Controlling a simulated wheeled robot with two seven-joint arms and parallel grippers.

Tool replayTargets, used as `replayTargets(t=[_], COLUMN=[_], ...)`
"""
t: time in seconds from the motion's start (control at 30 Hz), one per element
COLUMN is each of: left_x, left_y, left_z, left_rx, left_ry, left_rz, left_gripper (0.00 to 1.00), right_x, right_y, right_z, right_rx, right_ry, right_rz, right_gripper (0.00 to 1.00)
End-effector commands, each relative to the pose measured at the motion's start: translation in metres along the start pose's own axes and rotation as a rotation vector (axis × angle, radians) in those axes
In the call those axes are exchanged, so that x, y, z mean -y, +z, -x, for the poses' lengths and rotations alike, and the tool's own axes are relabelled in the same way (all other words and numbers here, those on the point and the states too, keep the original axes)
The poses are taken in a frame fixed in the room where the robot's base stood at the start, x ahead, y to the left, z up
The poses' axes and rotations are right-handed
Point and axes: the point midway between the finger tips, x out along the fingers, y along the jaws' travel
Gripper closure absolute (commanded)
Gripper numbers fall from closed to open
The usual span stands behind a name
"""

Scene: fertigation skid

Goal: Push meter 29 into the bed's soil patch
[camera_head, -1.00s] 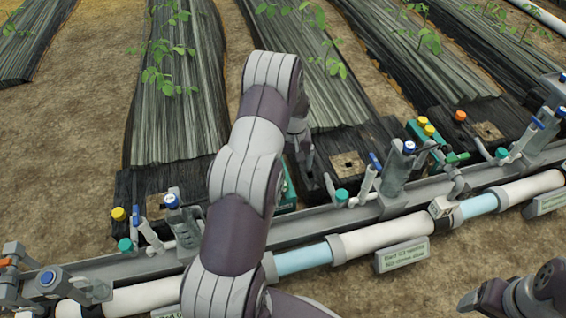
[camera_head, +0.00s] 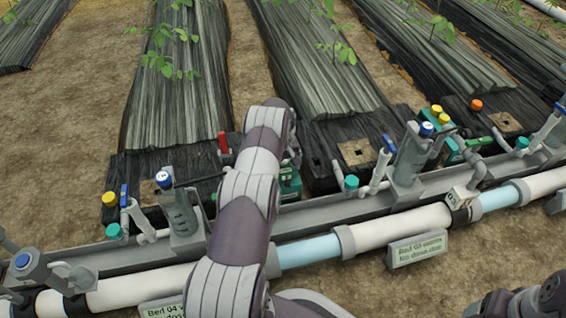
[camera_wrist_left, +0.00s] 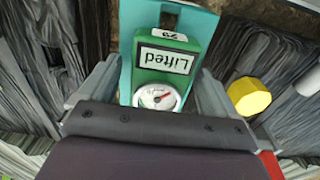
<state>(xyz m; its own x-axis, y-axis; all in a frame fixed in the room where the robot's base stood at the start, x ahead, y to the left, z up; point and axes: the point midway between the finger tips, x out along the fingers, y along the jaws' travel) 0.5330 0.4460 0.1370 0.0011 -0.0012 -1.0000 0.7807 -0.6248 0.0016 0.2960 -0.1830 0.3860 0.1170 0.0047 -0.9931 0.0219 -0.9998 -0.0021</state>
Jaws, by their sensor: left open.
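Meter 29 (camera_wrist_left: 165,65) is a green box with a window reading "Lifted", a white 29 tag and a round dial. In the left wrist view it lies against a teal holder (camera_wrist_left: 127,55). My left gripper (camera_wrist_left: 152,80) is open, with one finger on each side of the meter; contact cannot be told. In the head view my left arm hides most of the gripper, and green parts (camera_head: 290,183) show beside it. A brown soil patch (camera_head: 357,152) with a dark hole lies right of the arm; another (camera_head: 503,121) is farther right. Which bed the task means cannot be told.
A grey rail with pipes (camera_head: 390,230) and valve posts (camera_head: 412,155) runs along the near side. A red lever (camera_head: 223,142) stands left of my arm. A yellow knob (camera_wrist_left: 248,97) is close beside the gripper in the wrist view. Bare soil lies between the beds.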

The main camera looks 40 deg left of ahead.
Motion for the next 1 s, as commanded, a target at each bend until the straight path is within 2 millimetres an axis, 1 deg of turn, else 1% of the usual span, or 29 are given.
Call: replayTargets(t=[0.03,0.27,0.3,0.37,0.4,0.47,0.5,0.63,1.0], left_x=[0.0,0.0,0.0,0.0,0.0,0.0,0.0,0.0,0.0], left_y=[0.0,0.0,0.0,0.0,0.0,0.0,0.0,0.0,0.0], left_z=[-0.003,-0.003,-0.003,-0.003,-0.003,-0.003,-0.003,0.002,0.039], left_rx=[-0.001,0.0,0.0,0.0,0.0,0.0,0.0,-0.001,-0.001], left_ry=[0.0,0.0,0.0,0.0,0.0,0.0,0.0,0.0,0.0], left_rz=[0.0,0.0,0.0,-0.001,-0.001,-0.001,-0.001,-0.001,-0.001], left_gripper=[0.08,0.08,0.12,0.31,0.44,0.64,0.67,0.67,0.67], right_x=[0.0,0.0,0.0,0.0,0.0,0.0,0.0,0.0,0.0], right_y=[0.0,0.0,0.0,0.0,0.0,0.0,0.0,0.0,-0.004], right_z=[-0.003,-0.002,-0.002,-0.002,-0.002,-0.002,-0.002,0.002,0.031], right_rx=[0.0,-0.001,0.0,0.0,0.0,0.0,0.0,0.0,0.0], right_ry=[0.0,0.0,0.0,0.0,0.0,0.0,0.0,0.0,0.0], right_rz=[0.0,0.0,0.0,0.0,0.0,0.0,0.0,0.0,0.0], right_gripper=[0.27,0.27,0.27,0.27,0.27,0.27,0.27,0.27,0.27])
